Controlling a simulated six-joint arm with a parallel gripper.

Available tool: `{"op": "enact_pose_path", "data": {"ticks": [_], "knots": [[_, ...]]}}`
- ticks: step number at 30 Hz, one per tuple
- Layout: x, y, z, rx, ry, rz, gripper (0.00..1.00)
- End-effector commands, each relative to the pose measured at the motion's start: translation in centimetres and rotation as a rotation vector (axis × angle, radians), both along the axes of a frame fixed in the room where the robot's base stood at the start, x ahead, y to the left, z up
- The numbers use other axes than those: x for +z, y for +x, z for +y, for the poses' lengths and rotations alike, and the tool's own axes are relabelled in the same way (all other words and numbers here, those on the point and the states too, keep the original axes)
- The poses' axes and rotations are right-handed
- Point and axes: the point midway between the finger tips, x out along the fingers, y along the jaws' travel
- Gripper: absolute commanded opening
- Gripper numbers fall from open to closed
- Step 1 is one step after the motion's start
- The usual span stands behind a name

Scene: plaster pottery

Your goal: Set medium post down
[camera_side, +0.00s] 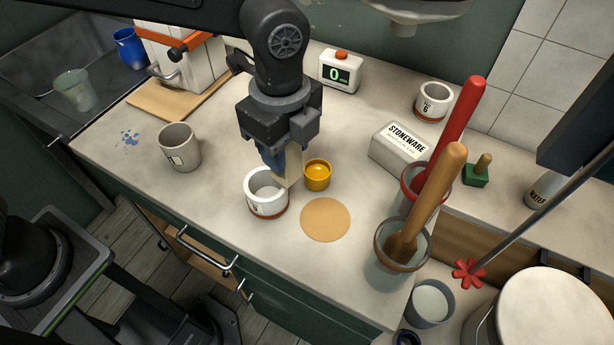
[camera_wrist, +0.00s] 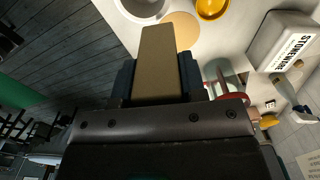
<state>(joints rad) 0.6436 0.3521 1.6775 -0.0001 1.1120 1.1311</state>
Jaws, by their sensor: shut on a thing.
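My gripper (camera_side: 277,160) points down over the middle of the counter and is shut on a tan, rectangular post (camera_side: 291,172). The post hangs below the jaws. In the side view its lower end lies between a white pot with a red-brown base band (camera_side: 268,205) and a small yellow cup (camera_side: 318,178), overlapping the pot's right rim in the picture; I cannot tell whether it touches anything. In the wrist view the post (camera_wrist: 158,62) sticks out between the dark fingers of my gripper (camera_wrist: 158,80), toward a round tan disc (camera_wrist: 184,28).
The tan disc (camera_side: 325,220) lies flat in front of the yellow cup. A grey mug (camera_side: 178,147) stands left. A stoneware block (camera_side: 403,147), a second white pot (camera_side: 433,103) and containers with red and wooden handles (camera_side: 402,255) stand right. Counter between mug and white pot is clear.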

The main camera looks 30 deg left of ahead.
Motion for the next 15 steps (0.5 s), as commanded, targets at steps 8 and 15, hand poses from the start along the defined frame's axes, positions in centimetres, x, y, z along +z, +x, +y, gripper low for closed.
{"op": "enact_pose_path", "data": {"ticks": [8, 15], "knots": [[0.9, 0.6, 1.3, 0.0, -0.001, -0.001, 0.07], [1.1, 2.7, 5.4, 0.121, 0.0, -0.002, 0.07]]}}
